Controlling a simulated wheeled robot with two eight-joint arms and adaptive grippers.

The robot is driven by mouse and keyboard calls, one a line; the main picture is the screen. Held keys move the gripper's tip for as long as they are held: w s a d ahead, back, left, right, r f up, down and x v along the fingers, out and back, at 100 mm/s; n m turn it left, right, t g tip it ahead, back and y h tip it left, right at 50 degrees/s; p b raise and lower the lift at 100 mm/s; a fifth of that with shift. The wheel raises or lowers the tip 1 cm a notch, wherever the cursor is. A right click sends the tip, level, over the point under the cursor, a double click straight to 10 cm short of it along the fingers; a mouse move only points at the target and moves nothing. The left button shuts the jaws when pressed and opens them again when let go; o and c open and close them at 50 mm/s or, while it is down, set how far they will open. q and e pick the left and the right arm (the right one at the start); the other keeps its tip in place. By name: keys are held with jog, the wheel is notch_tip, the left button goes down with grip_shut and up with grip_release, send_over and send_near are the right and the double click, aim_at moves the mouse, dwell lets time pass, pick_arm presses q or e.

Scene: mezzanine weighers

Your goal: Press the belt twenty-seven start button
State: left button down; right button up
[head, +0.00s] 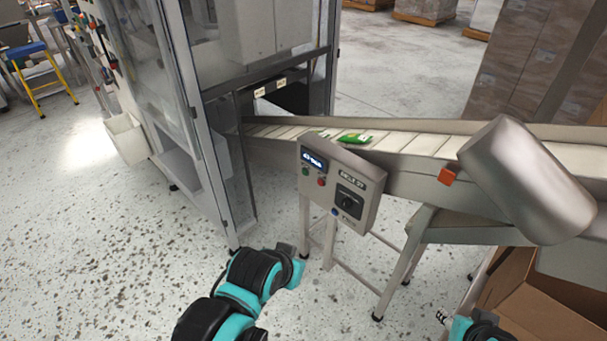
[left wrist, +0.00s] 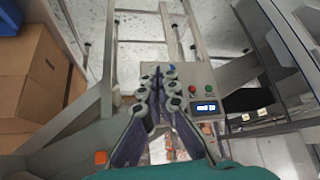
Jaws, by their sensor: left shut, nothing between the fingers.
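The grey control box (head: 340,185) stands in front of the conveyor in the head view, with a lit blue display (head: 314,161). Its green button (head: 305,171) and red button (head: 320,182) sit below the display, and a black knob (head: 349,201) is to their right. In the left wrist view the box is upside down, showing the green button (left wrist: 209,90) and red button (left wrist: 192,89). My left gripper (left wrist: 155,75) is shut and empty, its fingers covering part of the box. Contact cannot be told. Part of my right gripper (head: 442,315) shows at the bottom edge.
The sloping conveyor (head: 405,142) carries green packets (head: 355,138) behind the box. A glass-walled machine (head: 205,110) stands at the left. An open cardboard box (head: 550,305) is at the lower right. Speckled floor (head: 130,260) is clear at the left front.

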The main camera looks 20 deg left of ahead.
dwell(0.7)
pick_arm(q)
jog(key=w+a+n+t+p, duration=0.1)
jog(key=w+a+n, duration=0.35)
jog(key=w, duration=0.55)
jog(key=w+a+n, duration=0.3)
jog(key=w+n, duration=0.3)
jog(key=w, duration=0.4)
jog(key=w+a+f+n+t+p, duration=0.1)
jog(key=w+a+f+n, duration=0.9)
jog(key=a+f, duration=0.3)
jog(key=shift+w+f+t, duration=0.3)
jog(key=shift+w+f, duration=0.1)
jog(key=shift+w, duration=0.3)
jog(key=shift+a, duration=0.1)
